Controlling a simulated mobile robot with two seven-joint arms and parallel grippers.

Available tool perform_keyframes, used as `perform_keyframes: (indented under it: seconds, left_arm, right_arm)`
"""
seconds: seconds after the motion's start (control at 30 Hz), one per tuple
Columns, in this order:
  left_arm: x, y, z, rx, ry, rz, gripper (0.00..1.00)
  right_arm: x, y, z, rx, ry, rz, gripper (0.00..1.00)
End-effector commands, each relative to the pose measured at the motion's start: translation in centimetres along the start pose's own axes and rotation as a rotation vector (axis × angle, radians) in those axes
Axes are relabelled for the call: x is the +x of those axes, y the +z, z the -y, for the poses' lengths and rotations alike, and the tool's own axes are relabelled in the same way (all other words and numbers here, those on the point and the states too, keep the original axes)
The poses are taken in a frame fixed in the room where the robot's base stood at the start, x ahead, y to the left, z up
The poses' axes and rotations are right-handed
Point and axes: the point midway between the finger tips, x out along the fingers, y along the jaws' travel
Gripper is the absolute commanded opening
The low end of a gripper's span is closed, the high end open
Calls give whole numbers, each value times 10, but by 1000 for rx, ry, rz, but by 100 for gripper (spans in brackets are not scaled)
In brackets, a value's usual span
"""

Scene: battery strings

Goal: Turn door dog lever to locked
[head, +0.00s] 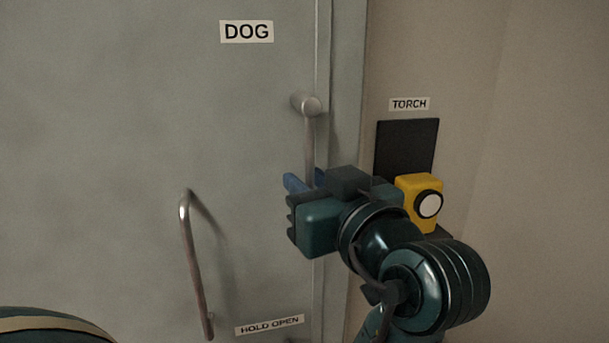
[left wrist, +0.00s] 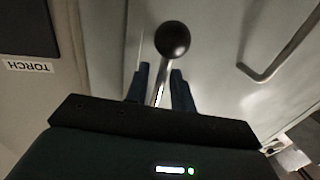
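The dog lever (head: 310,140) is a grey metal rod that hangs straight down from its round hub on the grey door, below the DOG label. Its lower end is hidden behind my left gripper in the head view. In the left wrist view, which is upside down, the lever (left wrist: 159,92) ends in a dark ball knob. My left gripper (head: 305,181) is at the lower part of the lever. Its blue fingers (left wrist: 160,75) stand on either side of the rod, with a small gap showing, so they look open around it. My right gripper is not in view.
A bent door handle (head: 191,250) stands out from the door left of the lever. A HOLD OPEN label (head: 269,325) is low on the door.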

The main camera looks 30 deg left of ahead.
Motion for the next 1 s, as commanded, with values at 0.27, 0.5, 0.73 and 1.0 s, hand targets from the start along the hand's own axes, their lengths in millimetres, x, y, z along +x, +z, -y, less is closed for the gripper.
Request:
perform_keyframes:
  seconds: [0.27,0.5,0.73,1.0]
  left_arm:
    - [-1,0,1,0,0,0,24]
    - [-1,0,1,0,0,0,15]
    - [-1,0,1,0,-1,0,0]
    - [-1,0,1,0,-1,-1,0]
  right_arm:
    - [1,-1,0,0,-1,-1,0]
    - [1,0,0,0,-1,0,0]
    - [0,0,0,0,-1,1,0]
    - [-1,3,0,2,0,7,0]
